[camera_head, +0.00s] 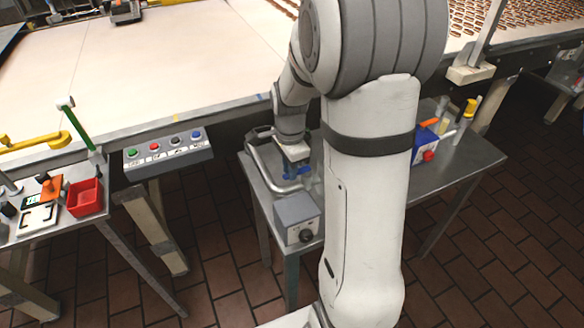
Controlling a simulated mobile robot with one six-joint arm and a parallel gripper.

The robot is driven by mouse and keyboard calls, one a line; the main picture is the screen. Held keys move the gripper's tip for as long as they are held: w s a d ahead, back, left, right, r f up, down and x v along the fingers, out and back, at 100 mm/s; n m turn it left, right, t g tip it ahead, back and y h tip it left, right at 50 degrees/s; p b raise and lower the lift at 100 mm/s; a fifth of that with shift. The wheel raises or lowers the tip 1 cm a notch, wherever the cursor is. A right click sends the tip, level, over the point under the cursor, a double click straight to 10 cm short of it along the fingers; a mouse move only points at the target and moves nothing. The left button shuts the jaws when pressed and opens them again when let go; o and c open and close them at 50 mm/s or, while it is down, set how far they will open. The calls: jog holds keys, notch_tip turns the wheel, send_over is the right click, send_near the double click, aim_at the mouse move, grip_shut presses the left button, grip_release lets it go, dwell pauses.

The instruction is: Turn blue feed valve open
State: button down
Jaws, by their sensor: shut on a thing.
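The blue feed valve (290,176) shows as a small blue part on a bent metal pipe (262,176), which stands on the small steel table in the middle. My gripper (296,166) points down at the blue valve and is shut on it. The fingertips are small here and partly hidden by my own arm. The exact angle of the valve handle cannot be made out.
A grey box with a black knob (298,217) stands close in front of the valve. A button panel (168,155) is to the left, beside a side table with a red bin (85,198). The conveyor belt (130,65) lies behind.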

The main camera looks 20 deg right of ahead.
dwell(0.3)
jog(key=c, duration=1.4)
grip_release()
jog(key=shift+o, duration=0.2)
jog(key=shift+r, duration=0.15)
notch_tip(320, 180, up, 8)
jog(key=shift+f, duration=0.2)
jog(key=s+a+r+n+t, duration=0.1)
jog(key=s+a+n, duration=0.2)
jog(key=s+n, duration=0.5)
jog(key=s+a+r+n+t, duration=0.1)
jog(key=s+a+r+n, duration=0.1)
jog(key=s+n, duration=0.6)
jog(key=shift+s+a+r+n+t, duration=0.2)
jog(key=shift+a+n+t, duration=0.25)
jog(key=shift+a, duration=0.35)
